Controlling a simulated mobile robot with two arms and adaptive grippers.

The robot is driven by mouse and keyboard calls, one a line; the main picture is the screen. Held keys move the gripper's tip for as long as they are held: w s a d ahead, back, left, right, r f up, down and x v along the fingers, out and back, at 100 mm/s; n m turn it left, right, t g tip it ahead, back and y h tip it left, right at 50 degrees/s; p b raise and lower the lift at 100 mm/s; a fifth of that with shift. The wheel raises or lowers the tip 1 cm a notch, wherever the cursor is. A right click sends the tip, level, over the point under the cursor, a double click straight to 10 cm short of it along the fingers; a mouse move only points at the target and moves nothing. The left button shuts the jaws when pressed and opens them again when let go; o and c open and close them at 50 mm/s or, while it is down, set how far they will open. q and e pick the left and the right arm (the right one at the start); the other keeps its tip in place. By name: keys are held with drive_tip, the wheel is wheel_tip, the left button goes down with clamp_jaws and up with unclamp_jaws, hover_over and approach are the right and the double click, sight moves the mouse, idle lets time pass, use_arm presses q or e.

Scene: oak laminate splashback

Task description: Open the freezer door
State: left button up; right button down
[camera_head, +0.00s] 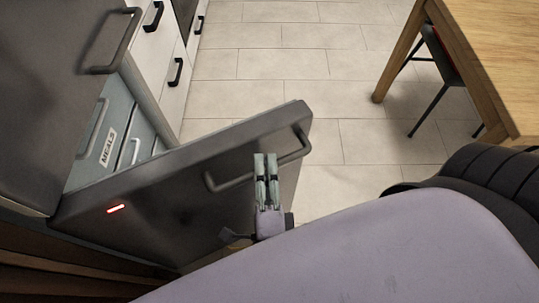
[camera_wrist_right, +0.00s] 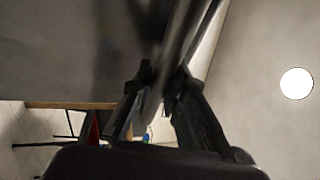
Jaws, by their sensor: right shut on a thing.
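The grey freezer door (camera_head: 170,200) is the lower door of the fridge unit and stands part-way open, swung out over the floor. Its bar handle (camera_head: 300,146) is near the door's free edge. My right gripper (camera_head: 265,165) is shut on this handle. In the right wrist view, the handle (camera_wrist_right: 182,38) runs between the fingers of the right gripper (camera_wrist_right: 160,92). Behind the door, freezer drawers (camera_head: 117,125) show, one labelled "MEALS". My left gripper is not in view.
The upper grey door (camera_head: 60,90) is closed, with its own handle (camera_head: 118,40). White cabinets (camera_head: 160,60) with black handles stand beyond. A wooden table (camera_head: 495,50) and a chair (camera_head: 440,70) are at the right. Tiled floor (camera_head: 290,70) between them is clear.

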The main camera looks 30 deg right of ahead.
idle(0.3)
drive_tip(key=c, duration=1.6)
unclamp_jaws()
drive_tip(key=shift+o, duration=0.2)
